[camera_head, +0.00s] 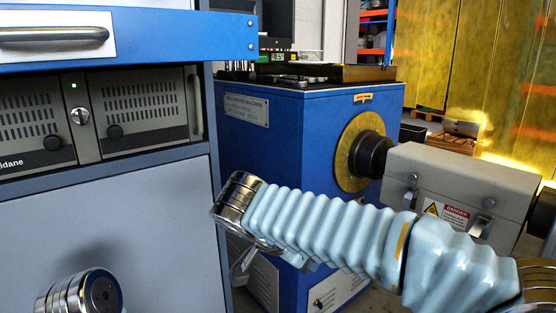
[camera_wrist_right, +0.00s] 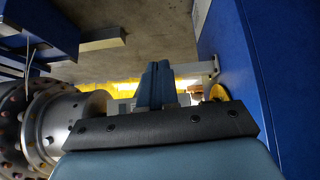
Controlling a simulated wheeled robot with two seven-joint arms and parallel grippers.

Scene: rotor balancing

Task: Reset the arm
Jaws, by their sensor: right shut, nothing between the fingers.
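My right arm (camera_head: 330,230), in a pale blue ribbed cover, reaches in from the right in the head view and ends in a shiny metal wrist. My right gripper (camera_head: 242,264) hangs below that wrist, small and partly hidden, in front of the blue machine. In the right wrist view the two blue-grey fingers of this gripper (camera_wrist_right: 155,68) stand together, shut with nothing between them. A metal joint at the lower left of the head view appears to be part of my left arm. No left gripper fingers show.
A blue balancing machine (camera_head: 290,130) stands behind my right arm, with a grey box (camera_head: 460,190) bearing a danger label to its right. A grey-and-blue cabinet (camera_head: 110,200) fills the left. A large flanged metal part (camera_wrist_right: 50,125) lies left of the fingers in the wrist view.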

